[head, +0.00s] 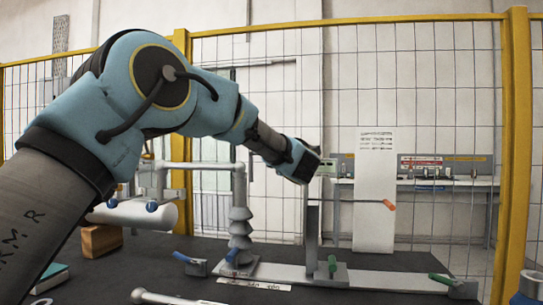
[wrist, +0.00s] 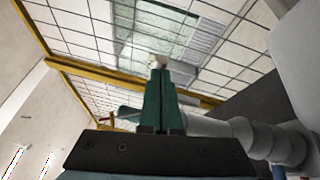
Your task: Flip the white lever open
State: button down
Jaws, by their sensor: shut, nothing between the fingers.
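No white lever can be made out with certainty in either view. My gripper (wrist: 158,72) shows in the wrist view as two green fingers pressed together, pointing up. A small pale piece shows at their tips; I cannot tell whether it is part of the fingers or something behind. In the head view my arm reaches over to the centre, its end above the bench, and the fingers are hidden. An orange-tipped lever (head: 388,204) sticks out right of the upright post (head: 312,235).
A ribbed grey insulator column (head: 240,225) with a horizontal pipe stands left of the post. A wooden block (head: 101,240) and a book (head: 52,277) lie at left on the dark table (head: 185,278). A yellow-framed mesh fence (head: 516,120) stands behind.

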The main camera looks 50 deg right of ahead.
jog(key=shift+s+d+r, duration=0.25)
jog(key=shift+d+r, duration=0.1)
jog(key=b+v, duration=0.3)
jog(key=v, duration=0.7)
jog(key=shift+a+f+b, duration=0.3)
jog(key=shift+a, duration=0.25)
